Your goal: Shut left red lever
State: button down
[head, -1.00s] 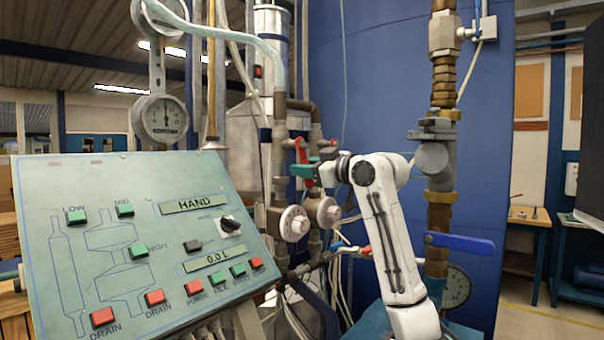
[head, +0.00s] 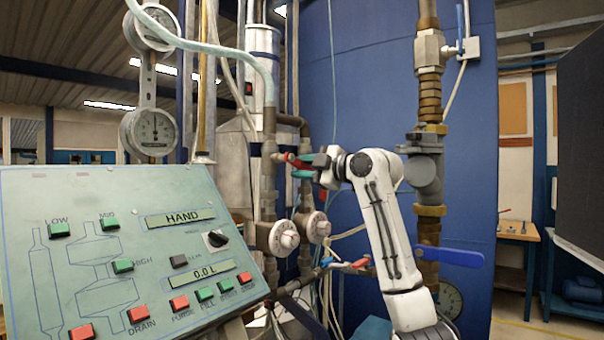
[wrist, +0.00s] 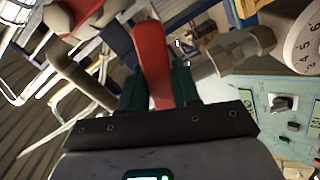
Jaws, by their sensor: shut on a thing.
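The left red lever (head: 294,160) sits on a valve of the vertical pipe left of my arm in the head view. It lies close to level, sloping slightly down to the right toward my gripper. My gripper (head: 304,167) is shut on it, with a teal finger showing just below the lever. In the wrist view the red lever (wrist: 152,62) runs up from between the two teal fingers of my gripper (wrist: 158,86). The part of the lever deep between the fingers is hidden.
Round white dials (head: 284,237) stand on the pipes below my gripper. A green control panel (head: 100,265) fills the lower left. A lower red handle (head: 362,262) and a large blue handle (head: 447,257) are near my arm. A blue tank (head: 370,80) stands behind.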

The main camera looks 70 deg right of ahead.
jog(key=shift+r+n, duration=0.25)
jog(key=shift+n, duration=0.25)
jog(key=c, duration=0.9)
grip_release()
jog(key=b+v, duration=0.2)
jog(key=v, duration=0.8)
jog(key=shift+s, duration=0.4)
